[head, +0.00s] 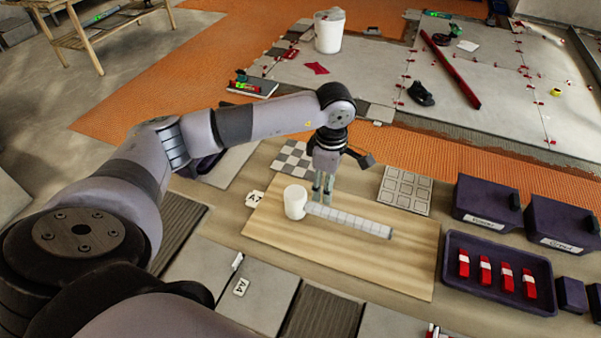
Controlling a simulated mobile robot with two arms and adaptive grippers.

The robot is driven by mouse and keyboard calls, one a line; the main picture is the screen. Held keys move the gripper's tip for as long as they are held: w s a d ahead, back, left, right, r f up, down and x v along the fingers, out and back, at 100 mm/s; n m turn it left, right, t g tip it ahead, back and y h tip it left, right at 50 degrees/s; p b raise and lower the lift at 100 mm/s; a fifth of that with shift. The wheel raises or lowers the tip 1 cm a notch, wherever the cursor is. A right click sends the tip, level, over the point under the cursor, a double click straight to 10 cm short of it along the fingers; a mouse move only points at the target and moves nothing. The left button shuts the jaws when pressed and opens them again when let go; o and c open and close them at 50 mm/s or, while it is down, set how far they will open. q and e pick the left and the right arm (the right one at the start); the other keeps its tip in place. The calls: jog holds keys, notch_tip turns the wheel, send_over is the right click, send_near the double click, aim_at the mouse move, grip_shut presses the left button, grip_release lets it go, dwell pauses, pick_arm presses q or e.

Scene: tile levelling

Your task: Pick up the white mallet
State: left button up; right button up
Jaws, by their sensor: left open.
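The white mallet lies on a light wooden board (400,266). Its round white head (295,202) is at the left, and its pale, banded handle (352,221) runs to the right and slightly toward me. My left gripper (322,197) points down at the handle, close to the mallet head. Its fingers are open, and their tips are near the handle's far edge. I cannot tell whether they touch it. My right gripper is not in view.
A dark tray (497,297) with several red-and-white pieces stands right of the board, with dark labelled bins (487,205) behind it. A checkered tile (293,158) and a grid-patterned tile (405,190) lie behind the board. A white bucket (329,32) stands farther back on the floor.

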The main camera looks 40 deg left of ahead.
aim_at(327, 210)
pick_arm(q)
notch_tip(327, 210, down, 7)
jog(key=shift+r+p, duration=0.15)
jog(key=shift+p, duration=0.4)
jog(key=f+p, duration=0.1)
jog(key=f, duration=0.1)
jog(key=d+f, duration=0.1)
jog(key=f, duration=0.1)
jog(key=shift+f+p, duration=0.4)
jog(key=shift+w+f, duration=0.1)
jog(key=shift+f, duration=0.2)
jog(key=shift+c, duration=0.3)
grip_shut()
jog(key=shift+r, duration=0.1)
